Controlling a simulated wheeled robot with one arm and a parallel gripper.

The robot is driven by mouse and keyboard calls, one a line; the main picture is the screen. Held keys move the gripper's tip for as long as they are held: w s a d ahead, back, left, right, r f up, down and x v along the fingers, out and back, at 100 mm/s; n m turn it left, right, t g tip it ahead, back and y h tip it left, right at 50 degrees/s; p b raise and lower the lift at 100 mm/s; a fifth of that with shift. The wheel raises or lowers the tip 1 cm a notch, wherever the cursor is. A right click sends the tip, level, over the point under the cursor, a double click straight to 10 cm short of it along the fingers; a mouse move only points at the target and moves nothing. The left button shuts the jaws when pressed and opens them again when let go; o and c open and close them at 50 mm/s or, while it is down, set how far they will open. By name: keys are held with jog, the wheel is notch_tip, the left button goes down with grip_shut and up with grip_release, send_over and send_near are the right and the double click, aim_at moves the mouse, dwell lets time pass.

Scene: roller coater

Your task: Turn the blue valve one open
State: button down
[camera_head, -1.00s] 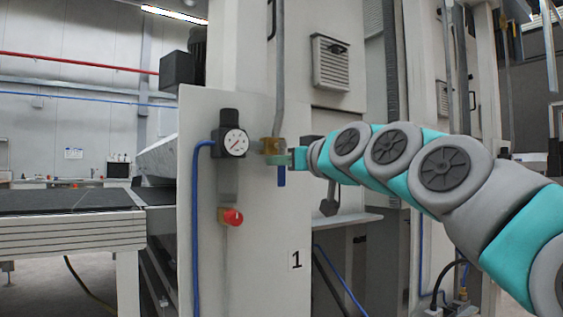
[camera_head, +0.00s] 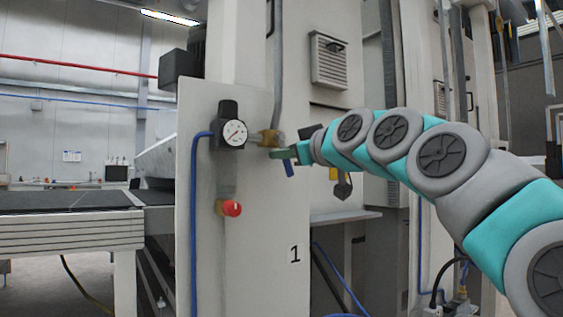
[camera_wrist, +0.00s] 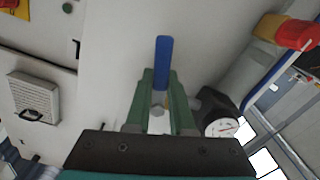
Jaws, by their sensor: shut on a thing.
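The blue valve handle (camera_head: 289,168) hangs below the brass valve body (camera_head: 270,138) on the white panel, tilted with its lower end to the right. In the wrist view the blue handle (camera_wrist: 163,60) stands between the two green fingers. My gripper (camera_head: 288,153) is at the valve, shut on the handle near its upper end. In the wrist view my gripper (camera_wrist: 162,88) hides part of the valve behind its fingers.
A pressure gauge (camera_head: 235,133) is left of the valve, with a red knob (camera_head: 232,208) below it. A blue hose (camera_head: 194,220) runs down the panel's left side. A conveyor table (camera_head: 70,230) stands at the left.

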aim_at(293, 138)
jog(key=n, duration=0.2)
jog(key=n+b, duration=0.1)
jog(key=shift+w+d+r+n, duration=0.2)
jog(key=shift+w+d+n, duration=0.1)
jog(key=shift+d+n, duration=0.1)
jog(key=n, duration=0.3)
jog(key=r+n, duration=0.1)
jog(key=shift+w+d+n, duration=0.25)
jog(key=shift+d+n, duration=0.05)
jog(key=n, duration=0.2)
jog(key=shift+w+d+r+n+b, duration=0.1)
jog(key=shift+d+r+n+b, duration=0.05)
jog(key=shift+r+n+b, duration=0.15)
jog(key=shift+r+n, duration=0.25)
jog(key=shift+n, duration=0.6)
jog(key=shift+r+n, duration=0.25)
jog(key=shift+n, duration=0.6)
jog(key=c, duration=0.8)
grip_release()
jog(key=shift+d, duration=0.1)
